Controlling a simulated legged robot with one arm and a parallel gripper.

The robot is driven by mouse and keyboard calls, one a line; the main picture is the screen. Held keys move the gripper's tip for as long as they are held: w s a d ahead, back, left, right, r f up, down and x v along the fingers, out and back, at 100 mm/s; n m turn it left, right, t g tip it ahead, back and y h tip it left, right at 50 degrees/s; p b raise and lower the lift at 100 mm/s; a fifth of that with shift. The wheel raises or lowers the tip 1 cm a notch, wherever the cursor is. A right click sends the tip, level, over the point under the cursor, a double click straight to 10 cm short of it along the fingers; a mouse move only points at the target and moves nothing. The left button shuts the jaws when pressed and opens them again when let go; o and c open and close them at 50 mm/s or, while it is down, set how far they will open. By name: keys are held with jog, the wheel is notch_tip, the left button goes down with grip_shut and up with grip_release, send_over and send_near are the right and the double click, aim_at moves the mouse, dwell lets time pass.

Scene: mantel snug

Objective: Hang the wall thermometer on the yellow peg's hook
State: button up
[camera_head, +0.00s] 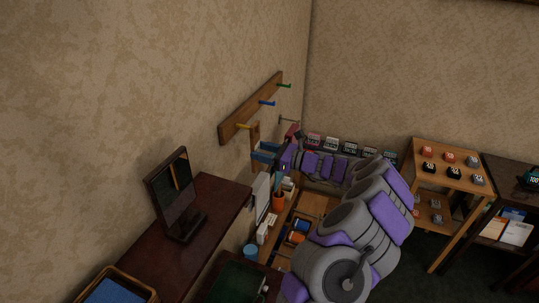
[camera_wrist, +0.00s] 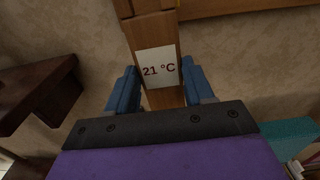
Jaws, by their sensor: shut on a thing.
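The wall thermometer is a narrow wooden board with a white "21 °C" label (camera_wrist: 158,68). My gripper (camera_wrist: 160,88) is shut on it, one blue finger at each side edge. In the head view the thermometer's upper end (camera_head: 255,132) stands upright above my gripper (camera_head: 266,151). The yellow peg (camera_head: 243,126) sticks out at the near end of the wooden wall rail (camera_head: 252,107). The thermometer's top is right beside the yellow peg's tip in the head view. I cannot tell whether it touches the hook.
A blue peg (camera_head: 267,103) and a green peg (camera_head: 284,85) are farther along the rail. A dark cabinet (camera_head: 215,215) with a framed stand (camera_head: 172,190) is against the wall at left. Shelves (camera_head: 450,175) with small items stand at right. My arm covers much of the middle.

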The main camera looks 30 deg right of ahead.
aim_at(259, 150)
jog(key=shift+w+d+f, duration=0.25)
jog(key=shift+d+f, duration=0.05)
jog(key=shift+d, duration=0.05)
jog(key=d, duration=0.1)
jog(key=w+d+b, duration=0.1)
jog(key=d, duration=0.1)
jog(key=shift+w+d+f, duration=0.15)
jog(key=shift+d+f, duration=0.05)
jog(key=shift+f, duration=0.1)
jog(key=a, duration=0.1)
jog(key=w+a+b, duration=0.1)
jog(key=a, duration=0.3)
jog(key=shift+w+a+r, duration=0.15)
jog(key=shift+w, duration=0.15)
jog(key=shift+c, duration=0.4)
jog(key=shift+w+b, duration=0.15)
jog(key=shift+b, duration=0.25)
jog(key=shift+w+d, duration=0.15)
jog(key=shift+d, duration=0.05)
jog(key=shift+c, duration=0.6)
jog(key=shift+w+d+b, duration=0.3)
jog(key=shift+d+b, duration=0.15)
jog(key=shift+d, duration=0.05)
jog(key=shift+w+a+f, duration=0.45)
jog(key=shift+a, duration=0.3)
jog(key=shift+w+a+f+p, duration=0.1)
jog(key=shift+f+p, duration=0.05)
jog(key=shift+p, duration=0.3)
jog(key=o, duration=1.4)
jog(key=shift+d, duration=0.25)
